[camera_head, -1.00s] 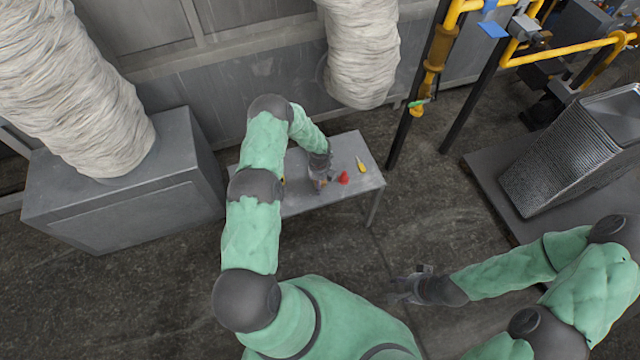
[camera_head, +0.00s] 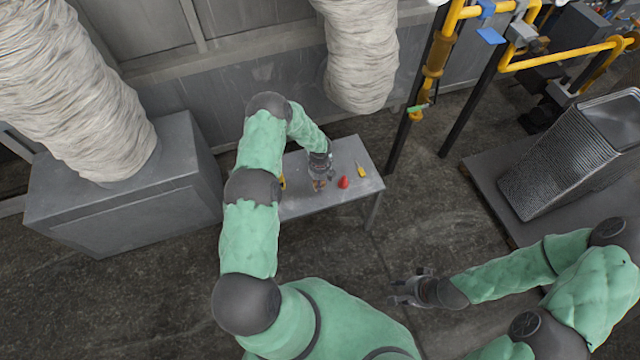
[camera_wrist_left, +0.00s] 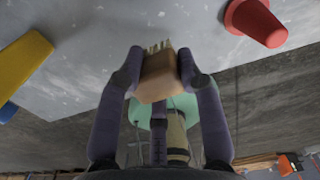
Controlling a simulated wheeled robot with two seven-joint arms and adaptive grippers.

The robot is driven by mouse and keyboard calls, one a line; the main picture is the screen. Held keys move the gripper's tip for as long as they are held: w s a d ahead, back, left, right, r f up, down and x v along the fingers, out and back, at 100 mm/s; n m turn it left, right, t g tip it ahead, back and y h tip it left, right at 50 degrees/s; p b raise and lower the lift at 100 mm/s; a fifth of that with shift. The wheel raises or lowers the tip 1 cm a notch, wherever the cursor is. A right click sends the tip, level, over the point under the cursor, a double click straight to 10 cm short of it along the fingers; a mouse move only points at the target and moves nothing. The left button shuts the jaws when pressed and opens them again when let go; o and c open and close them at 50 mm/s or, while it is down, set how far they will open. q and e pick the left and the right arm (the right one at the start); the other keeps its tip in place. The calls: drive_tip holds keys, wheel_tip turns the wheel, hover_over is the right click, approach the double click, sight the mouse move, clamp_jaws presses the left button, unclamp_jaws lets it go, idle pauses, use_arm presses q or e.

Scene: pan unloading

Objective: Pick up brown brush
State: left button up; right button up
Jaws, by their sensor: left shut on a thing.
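The brown brush (camera_wrist_left: 158,78) has a wooden block and pale bristles, seen in the left wrist view between my left gripper's fingers. My left gripper (camera_wrist_left: 160,75) is shut on it. In the head view my left gripper (camera_head: 320,180) is over the grey table (camera_head: 350,152), with the brush (camera_head: 319,185) small at its tips. I cannot tell whether the brush touches the table. My right gripper (camera_head: 402,291) is away from the table, over the floor; its fingers look apart and empty.
A red cone-shaped thing (camera_head: 344,182) and a yellow-handled tool (camera_head: 361,171) lie on the table, right of the left gripper. A yellow thing (camera_wrist_left: 22,62) shows in the left wrist view. A grey cabinet (camera_head: 120,210) stands left; stacked metal trays (camera_head: 560,160) stand right.

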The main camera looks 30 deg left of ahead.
use_arm(q)
drive_tip(key=s+d+r+p, duration=0.2)
drive_tip(key=s+d+r, duration=0.5)
drive_tip(key=d, duration=0.5)
wheel_tip(320, 180, up, 3)
drive_tip(key=shift+s+f+p, duration=0.1)
drive_tip(key=shift+s+p, duration=0.15)
drive_tip(key=shift+p, duration=0.05)
drive_tip(key=shift+a, duration=0.1)
drive_tip(key=shift+o, duration=0.7)
drive_tip(key=shift+w, duration=0.1)
